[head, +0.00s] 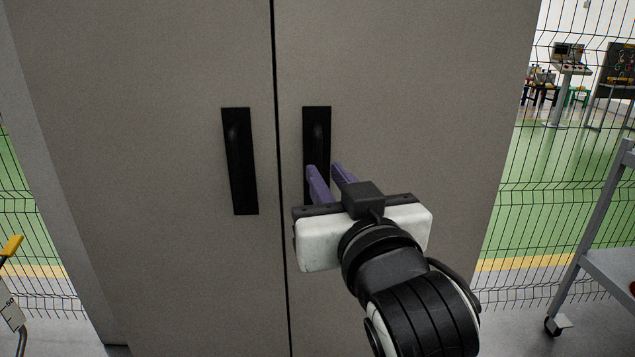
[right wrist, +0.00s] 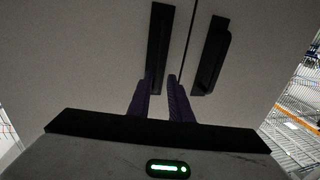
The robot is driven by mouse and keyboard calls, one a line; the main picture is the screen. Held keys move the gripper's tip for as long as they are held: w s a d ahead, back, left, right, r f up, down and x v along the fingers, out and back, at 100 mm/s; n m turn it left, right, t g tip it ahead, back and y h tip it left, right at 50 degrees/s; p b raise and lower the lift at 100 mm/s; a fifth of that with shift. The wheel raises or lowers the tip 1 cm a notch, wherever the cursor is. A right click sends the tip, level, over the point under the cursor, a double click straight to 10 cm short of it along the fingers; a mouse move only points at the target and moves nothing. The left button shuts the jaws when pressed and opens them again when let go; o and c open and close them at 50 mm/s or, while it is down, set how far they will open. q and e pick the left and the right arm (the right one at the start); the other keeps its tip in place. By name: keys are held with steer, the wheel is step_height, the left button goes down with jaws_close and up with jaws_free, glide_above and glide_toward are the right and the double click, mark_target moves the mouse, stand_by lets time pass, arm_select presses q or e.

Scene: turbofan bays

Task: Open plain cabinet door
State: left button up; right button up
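The plain grey cabinet has two tall doors, left (head: 150,200) and right (head: 430,110), both closed with a thin dark seam between them. Each has a black vertical handle: left (head: 240,160) and right (head: 316,130). My right gripper (head: 329,172) is at the lower part of the right handle. Its two purple fingers are apart, with nothing visibly held. In the right wrist view the fingers (right wrist: 159,82) lie either side of the lower end of one handle (right wrist: 158,45); contact cannot be told. The other handle (right wrist: 211,55) is beyond the seam. My left gripper is out of view.
A wire mesh fence (head: 510,220) stands behind the cabinet on both sides. A grey wheeled cart (head: 605,190) is at the right edge. A yellow-handled item (head: 11,246) shows at the left edge. The floor in front of the right door is partly hidden by my arm.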

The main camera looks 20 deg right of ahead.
mark_target(319, 162)
steer(key=w, duration=0.6)
steer(key=shift+w+d, duration=0.3)
steer(key=shift+d, duration=0.05)
steer(key=shift+c, duration=0.2)
jaws_close()
